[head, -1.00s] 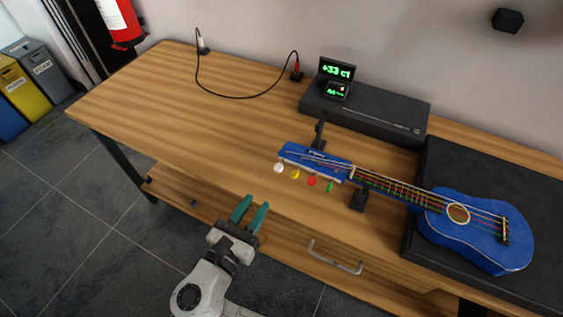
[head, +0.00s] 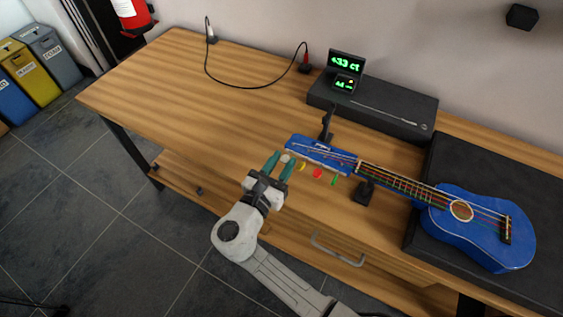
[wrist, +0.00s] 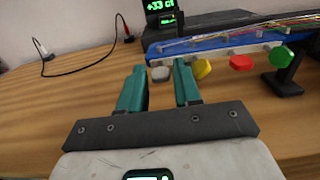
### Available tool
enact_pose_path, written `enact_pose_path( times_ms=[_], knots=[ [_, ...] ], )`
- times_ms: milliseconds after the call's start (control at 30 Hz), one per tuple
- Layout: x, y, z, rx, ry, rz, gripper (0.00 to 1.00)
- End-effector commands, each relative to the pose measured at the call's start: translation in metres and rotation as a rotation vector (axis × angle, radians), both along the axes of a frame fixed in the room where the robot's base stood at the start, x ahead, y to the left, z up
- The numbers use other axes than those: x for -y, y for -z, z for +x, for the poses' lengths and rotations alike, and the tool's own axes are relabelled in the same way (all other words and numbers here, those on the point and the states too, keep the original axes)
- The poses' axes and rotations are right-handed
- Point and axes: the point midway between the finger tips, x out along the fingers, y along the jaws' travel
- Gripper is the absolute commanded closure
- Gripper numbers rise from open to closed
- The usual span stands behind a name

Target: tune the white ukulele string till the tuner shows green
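The blue ukulele (head: 487,238) lies across the bench with its headstock (head: 318,153) on a stand. White, yellow (head: 302,167), red (head: 317,173) and green (head: 335,181) tuning knobs stick out along its near edge. My gripper (head: 280,163) is open, with teal fingers around the white knob (head: 288,159). In the wrist view the white knob (wrist: 160,73) shows between the fingertips of my gripper (wrist: 160,80), with gaps on both sides. The tuner (head: 346,64) shows green "+33 ct" text, with a small yellow light on the lower display.
A black cable (head: 240,86) runs along the wall side. A black mat (head: 430,170) lies under the ukulele body. The bench's left part (head: 150,85) is clear.

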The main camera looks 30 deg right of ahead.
Motion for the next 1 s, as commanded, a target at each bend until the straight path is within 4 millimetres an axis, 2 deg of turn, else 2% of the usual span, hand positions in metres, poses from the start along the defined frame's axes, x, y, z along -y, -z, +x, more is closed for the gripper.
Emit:
enact_pose_path(
  times_ms=[100,433,767,1000],
  knots=[
    [0.0,0.0,-0.0001,0.0,0.0,0.0,0.68],
    [0.0,0.0001,-0.0003,0.0,0.001,0.0,1.0],
    [0.0,0.0007,-0.0004,0.016,0.001,0.012,1.0],
    [0.0005,0.0025,-0.0005,0.102,0.002,0.074,1.0]
  ],
)
